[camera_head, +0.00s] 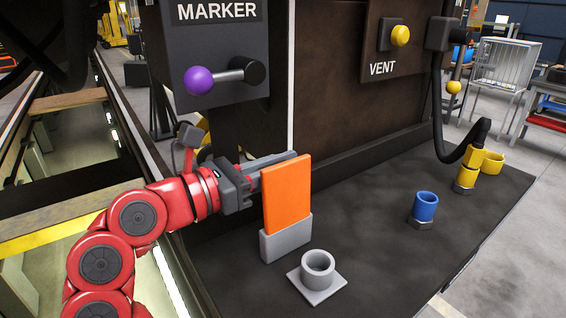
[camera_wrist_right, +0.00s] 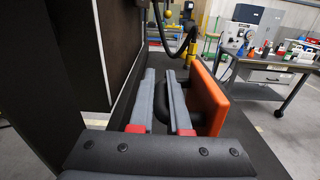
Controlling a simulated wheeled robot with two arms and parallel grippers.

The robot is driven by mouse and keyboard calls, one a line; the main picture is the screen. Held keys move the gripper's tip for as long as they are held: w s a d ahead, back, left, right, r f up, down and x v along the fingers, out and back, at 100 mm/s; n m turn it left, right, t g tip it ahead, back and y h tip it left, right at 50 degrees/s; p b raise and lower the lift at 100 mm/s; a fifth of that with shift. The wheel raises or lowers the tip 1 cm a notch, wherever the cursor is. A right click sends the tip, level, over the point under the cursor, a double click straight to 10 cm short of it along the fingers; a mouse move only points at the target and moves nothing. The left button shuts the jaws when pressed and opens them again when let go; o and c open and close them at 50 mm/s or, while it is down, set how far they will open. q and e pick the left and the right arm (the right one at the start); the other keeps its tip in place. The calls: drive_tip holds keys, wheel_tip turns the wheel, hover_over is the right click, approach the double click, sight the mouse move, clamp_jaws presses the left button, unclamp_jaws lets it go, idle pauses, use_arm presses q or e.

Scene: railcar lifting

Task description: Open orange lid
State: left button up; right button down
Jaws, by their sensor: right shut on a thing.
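The orange lid (camera_head: 287,195) stands upright in the head view, rising from a low grey holder (camera_head: 286,240) on the dark deck. In the right wrist view the orange lid (camera_wrist_right: 209,97) is right of the fingers, with a black handle (camera_wrist_right: 160,103) on its near side. My right gripper (camera_head: 288,156) is behind the lid's upper part in the head view. In the wrist view its grey fingers (camera_wrist_right: 160,74) lie either side of the handle's bar, one passing between bar and lid. It is shut on the handle. My left gripper is not in view.
A grey ring socket (camera_head: 318,268) stands in front of the holder. A blue cup (camera_head: 425,207) and a yellow fitting with a black hose (camera_head: 480,138) are farther right. The MARKER box with a purple knob (camera_head: 198,80) hangs above my arm. The deck between is bare.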

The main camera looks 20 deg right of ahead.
idle(0.3)
drive_tip(key=c, duration=1.2)
unclamp_jaws()
drive_tip(key=shift+o, duration=0.2)
drive_tip(key=shift+w, duration=0.1)
